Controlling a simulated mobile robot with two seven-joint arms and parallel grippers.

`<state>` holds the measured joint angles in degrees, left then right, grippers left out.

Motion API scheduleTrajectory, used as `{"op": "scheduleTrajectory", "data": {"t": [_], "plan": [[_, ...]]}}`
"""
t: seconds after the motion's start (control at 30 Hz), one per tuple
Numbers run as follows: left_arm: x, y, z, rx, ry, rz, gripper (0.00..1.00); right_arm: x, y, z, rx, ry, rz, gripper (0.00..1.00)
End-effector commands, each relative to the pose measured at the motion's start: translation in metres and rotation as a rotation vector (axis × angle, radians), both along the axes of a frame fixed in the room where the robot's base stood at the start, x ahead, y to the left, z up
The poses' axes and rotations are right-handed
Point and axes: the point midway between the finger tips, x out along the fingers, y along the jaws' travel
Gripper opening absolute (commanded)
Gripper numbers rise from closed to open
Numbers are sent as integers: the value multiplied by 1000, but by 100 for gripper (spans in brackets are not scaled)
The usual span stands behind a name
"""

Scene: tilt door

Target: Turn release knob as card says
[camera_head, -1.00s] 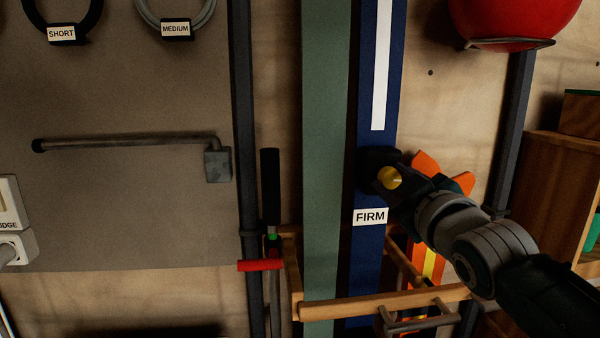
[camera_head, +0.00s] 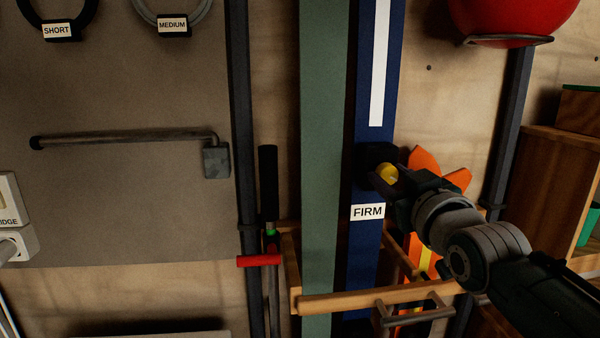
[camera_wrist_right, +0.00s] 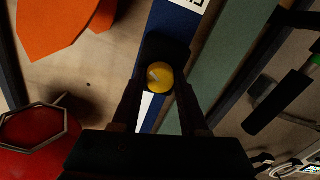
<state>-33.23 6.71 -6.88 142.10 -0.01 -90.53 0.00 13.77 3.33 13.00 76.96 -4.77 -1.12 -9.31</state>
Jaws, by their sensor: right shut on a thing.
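My right gripper (camera_head: 382,178) comes in from the lower right and is shut on the knob. In the right wrist view the round yellow knob (camera_wrist_right: 159,76) lies between the two dark fingers (camera_wrist_right: 160,95), in front of its dark mount. The fingers partly cover the mount. My left gripper is not in view. No card with turning instructions can be made out.
A green panel (camera_head: 320,110) stands left of the blue one. A wooden rail (camera_head: 380,297) and grey handle (camera_head: 420,315) cross below. A red ball (camera_head: 510,15) hangs upper right, orange fins (camera_head: 425,160) behind my gripper. A grey metal bar (camera_head: 130,140) is at left.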

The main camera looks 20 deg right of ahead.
Motion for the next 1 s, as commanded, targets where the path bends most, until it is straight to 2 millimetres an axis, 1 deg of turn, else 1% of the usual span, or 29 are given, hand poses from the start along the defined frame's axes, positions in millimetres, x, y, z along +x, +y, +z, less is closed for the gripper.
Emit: {"op": "scheduleTrajectory", "data": {"t": [0.2,0.23,0.5,0.7,0.8,0.87,1.0], "plan": [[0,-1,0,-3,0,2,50,0,0,1,3,-3,0,0],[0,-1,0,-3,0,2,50,0,0,1,3,-3,0,44],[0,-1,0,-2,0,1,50,0,0,0,2,-1,0,74],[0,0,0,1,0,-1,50,0,0,0,1,0,0,74],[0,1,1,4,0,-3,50,-3,1,0,1,1,0,74],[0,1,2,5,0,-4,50,-8,2,0,1,1,1,74],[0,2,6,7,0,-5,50,-31,7,0,2,3,0,74]]}}
